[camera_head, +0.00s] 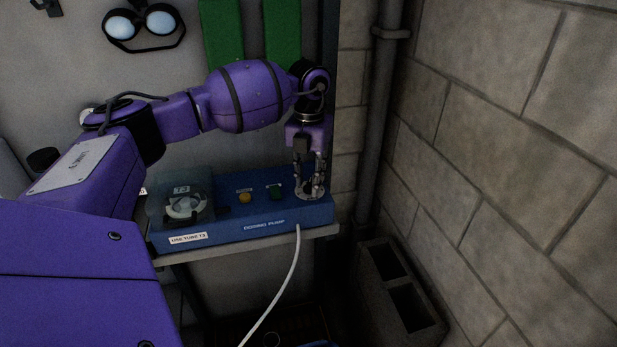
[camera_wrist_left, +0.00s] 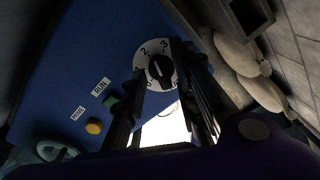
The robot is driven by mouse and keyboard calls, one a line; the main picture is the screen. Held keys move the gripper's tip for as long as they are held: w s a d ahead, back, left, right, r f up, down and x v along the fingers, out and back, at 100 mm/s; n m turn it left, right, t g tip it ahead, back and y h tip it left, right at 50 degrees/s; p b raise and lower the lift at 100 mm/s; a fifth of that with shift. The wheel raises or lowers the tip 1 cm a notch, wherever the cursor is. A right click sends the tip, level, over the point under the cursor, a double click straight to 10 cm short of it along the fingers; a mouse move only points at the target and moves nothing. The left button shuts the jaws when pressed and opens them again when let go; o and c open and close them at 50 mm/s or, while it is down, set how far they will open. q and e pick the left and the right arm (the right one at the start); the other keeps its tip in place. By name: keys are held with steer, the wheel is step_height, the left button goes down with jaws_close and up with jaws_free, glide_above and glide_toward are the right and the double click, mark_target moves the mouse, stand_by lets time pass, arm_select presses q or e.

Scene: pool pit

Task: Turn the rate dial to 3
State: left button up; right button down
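The rate dial (camera_head: 311,193) sits at the right end of the blue dosing pump (camera_head: 230,229). In the left wrist view the dial (camera_wrist_left: 160,68) is a black knob on a round white plate with numbers; 2 and 3 are readable. A pale mark shows on the knob, but I cannot tell surely which number it points at. My left gripper (camera_head: 310,178) points down over the dial. In the left wrist view its fingers (camera_wrist_left: 167,78) are apart, one on each side of the knob, with gaps showing. My right gripper is not in view.
A green RUN button (camera_head: 275,193) and a yellow button (camera_head: 245,198) lie left of the dial. A clear-covered pump head (camera_head: 182,205) is at the left end. A white hose (camera_head: 285,275) hangs in front. A vertical pipe (camera_head: 380,120) and block wall (camera_head: 500,150) bound the right.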

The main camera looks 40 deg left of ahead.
mark_target(309, 182)
arm_select(q)
steer(key=shift+f, duration=0.2)
steer(key=shift+c, duration=0.2)
jaws_close()
steer(key=shift+m, duration=2.9)
steer(key=shift+w+r, duration=0.1)
steer(key=shift+o, duration=0.2)
jaws_free()
steer(key=shift+a, duration=0.1)
step_height(309, 182, up, 12)
